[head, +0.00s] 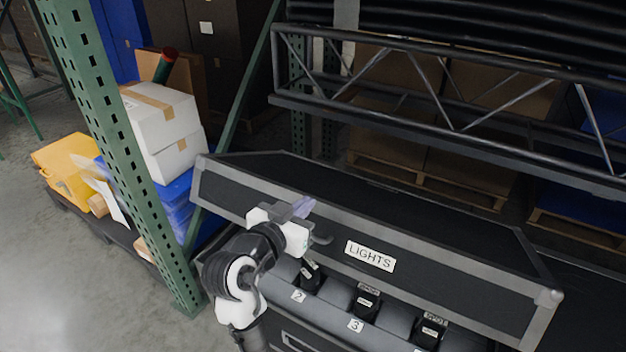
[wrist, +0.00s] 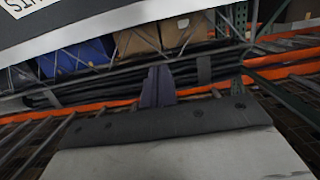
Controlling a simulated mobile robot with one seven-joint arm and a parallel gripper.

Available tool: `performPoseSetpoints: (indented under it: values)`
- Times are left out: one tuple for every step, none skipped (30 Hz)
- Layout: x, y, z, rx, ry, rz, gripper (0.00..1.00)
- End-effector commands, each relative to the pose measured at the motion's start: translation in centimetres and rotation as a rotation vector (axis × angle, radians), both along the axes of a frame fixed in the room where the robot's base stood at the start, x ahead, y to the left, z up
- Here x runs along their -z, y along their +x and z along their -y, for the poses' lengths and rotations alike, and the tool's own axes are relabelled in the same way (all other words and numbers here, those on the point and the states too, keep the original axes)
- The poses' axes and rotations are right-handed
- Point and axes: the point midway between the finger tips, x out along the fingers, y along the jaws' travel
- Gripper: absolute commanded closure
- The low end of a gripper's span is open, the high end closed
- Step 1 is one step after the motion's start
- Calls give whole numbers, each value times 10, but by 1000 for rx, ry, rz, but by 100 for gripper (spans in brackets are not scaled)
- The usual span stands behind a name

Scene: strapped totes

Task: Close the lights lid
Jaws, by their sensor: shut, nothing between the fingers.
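The lights lid (head: 450,252) is the long black lid with grey edges and a white "LIGHTS" label (head: 370,256) in the head view. It stands raised and tilted over the case (head: 300,338), so the dark opening below shows. In the wrist view a pale band of the lid with part of its label (wrist: 22,8) crosses the upper left. My gripper (head: 303,207) is shut and empty, in front of the lid's left part, left of the label. Its closed fingers (wrist: 158,88) also show in the wrist view. Whether it touches the lid is unclear.
A green rack post (head: 125,150) stands left, near white boxes (head: 165,135) and a yellow bin (head: 68,163). A metal truss (head: 440,100) runs behind the lid. Floor at lower left is clear.

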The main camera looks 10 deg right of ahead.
Motion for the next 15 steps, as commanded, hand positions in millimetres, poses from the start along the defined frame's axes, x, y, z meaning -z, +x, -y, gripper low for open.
performPoseSetpoints:
  values:
    - [-1, 0, 2, 1, 5, -4, 100]
    - [0, 0, 3, 1, 7, -5, 100]
    - [1, 2, 4, 2, 8, -4, 100]
    - [2, 4, 5, 2, 8, -4, 100]
    - [2, 6, 7, 3, 8, -4, 100]
    - [3, 10, 10, 4, 8, -4, 100]
    - [4, 13, 13, 4, 8, -4, 100]
    - [4, 17, 16, 4, 8, -4, 100]
    - [5, 23, 20, 4, 7, -5, 100]
    - [6, 28, 24, 4, 7, -5, 100]
    - [6, 33, 28, 4, 6, -6, 100]
    - [8, 40, 33, 5, 7, -6, 100]
    - [9, 46, 37, 5, 6, -6, 100]
    - [9, 51, 41, 5, 6, -6, 100]
    - [11, 58, 46, 3, 6, -4, 100]
